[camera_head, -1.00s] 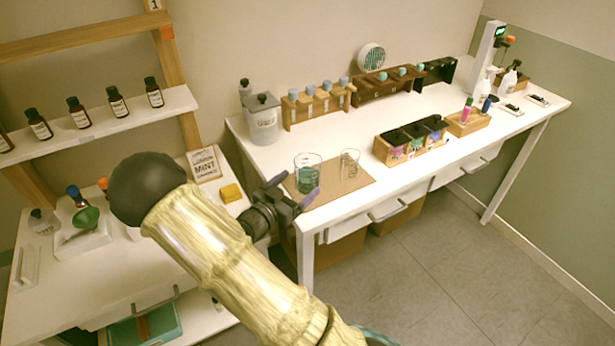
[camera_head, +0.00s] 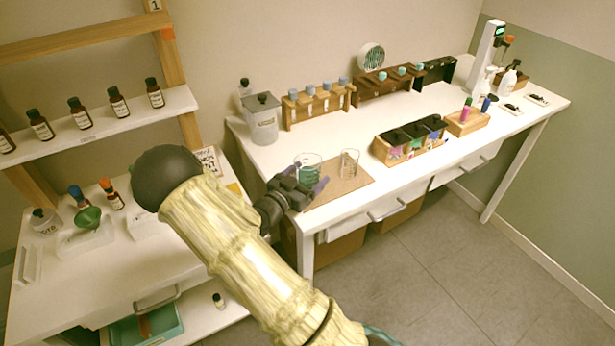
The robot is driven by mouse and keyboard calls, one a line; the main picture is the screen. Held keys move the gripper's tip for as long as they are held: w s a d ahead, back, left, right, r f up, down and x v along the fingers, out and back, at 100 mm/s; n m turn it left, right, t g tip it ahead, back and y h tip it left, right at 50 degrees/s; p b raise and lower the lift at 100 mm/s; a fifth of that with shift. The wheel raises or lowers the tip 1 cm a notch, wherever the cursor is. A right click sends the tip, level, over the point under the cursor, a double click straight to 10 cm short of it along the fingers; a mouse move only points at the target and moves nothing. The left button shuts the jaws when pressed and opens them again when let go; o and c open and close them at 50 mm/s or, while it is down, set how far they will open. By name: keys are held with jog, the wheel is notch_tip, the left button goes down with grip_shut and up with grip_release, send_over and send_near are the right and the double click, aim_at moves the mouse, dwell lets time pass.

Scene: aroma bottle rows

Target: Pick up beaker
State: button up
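A clear glass beaker (camera_head: 308,163) with a teal tint stands upright on the brown mat (camera_head: 345,187) at the table's front left corner. A smaller clear glass (camera_head: 349,163) stands just right of it on the mat. My gripper (camera_head: 309,176) is at the beaker's near left side, its purple fingers apart. One finger shows at the beaker's right front, and the other lies near its left side, partly hidden. I see no clear contact with the glass, and the beaker's lower part is partly covered by the gripper.
A box of dark-topped bottles (camera_head: 410,140) stands right of the mat. A bottle rack (camera_head: 318,106) and a metal canister (camera_head: 262,118) stand behind. A lower side table (camera_head: 75,290) is on the left, with a funnel (camera_head: 88,217). The white table (camera_head: 345,125) has free room behind the glasses.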

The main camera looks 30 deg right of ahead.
jog(key=c, duration=1)
jog(key=shift+o, duration=0.2)
jog(key=shift+r, duration=0.15)
notch_tip(320, 180, up, 10)
